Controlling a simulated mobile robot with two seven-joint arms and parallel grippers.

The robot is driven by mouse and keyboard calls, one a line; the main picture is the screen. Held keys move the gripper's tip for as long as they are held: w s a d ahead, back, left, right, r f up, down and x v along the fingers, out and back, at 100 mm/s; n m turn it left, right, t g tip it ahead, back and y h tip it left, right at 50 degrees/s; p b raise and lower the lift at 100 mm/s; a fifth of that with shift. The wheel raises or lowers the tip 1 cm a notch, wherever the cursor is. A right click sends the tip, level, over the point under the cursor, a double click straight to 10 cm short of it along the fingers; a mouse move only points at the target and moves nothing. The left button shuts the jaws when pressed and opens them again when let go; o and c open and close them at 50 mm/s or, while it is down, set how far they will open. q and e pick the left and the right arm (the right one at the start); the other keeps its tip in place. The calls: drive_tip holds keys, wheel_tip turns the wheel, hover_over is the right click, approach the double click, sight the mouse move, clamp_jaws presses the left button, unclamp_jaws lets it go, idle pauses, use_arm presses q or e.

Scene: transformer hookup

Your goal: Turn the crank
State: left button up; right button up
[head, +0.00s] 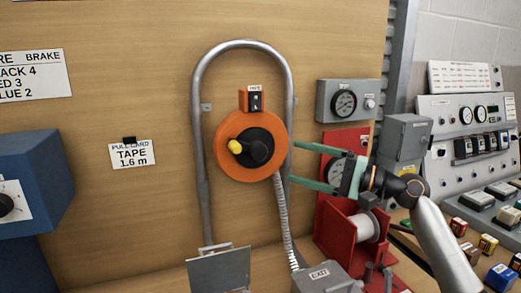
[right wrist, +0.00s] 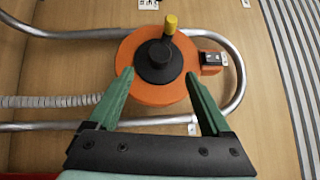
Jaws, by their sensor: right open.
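The crank is a black hub and arm (head: 259,150) with a yellow knob (head: 235,146), mounted on an orange disc (head: 235,170) on the wooden panel. In the head view the knob points left. In the right wrist view the black hub (right wrist: 157,62) and yellow knob (right wrist: 170,25) lie beyond the fingertips, with the knob at the top. My right gripper (head: 293,162) is open, its green fingers pointing left at the disc's right side. In the right wrist view its fingertips (right wrist: 160,78) stand apart with nothing between them visibly gripped. My left gripper is not in view.
A bent grey pipe (head: 197,100) loops around the disc, and a flexible conduit (head: 284,215) runs down from it. A grey gauge box (head: 328,98) and a red reel stand (head: 335,228) are close to my right arm. A blue box (head: 45,160) is at left.

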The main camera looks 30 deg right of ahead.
sight(264, 154)
drive_tip(key=p+x, duration=0.2)
drive_tip(key=x, duration=0.7)
drive_tip(key=shift+r+p, duration=0.1)
drive_tip(key=shift+p, duration=0.25)
drive_tip(key=shift+w+a, duration=0.25)
drive_tip(key=shift+w, duration=0.2)
drive_tip(key=shift+c, duration=0.4)
clamp_jaws()
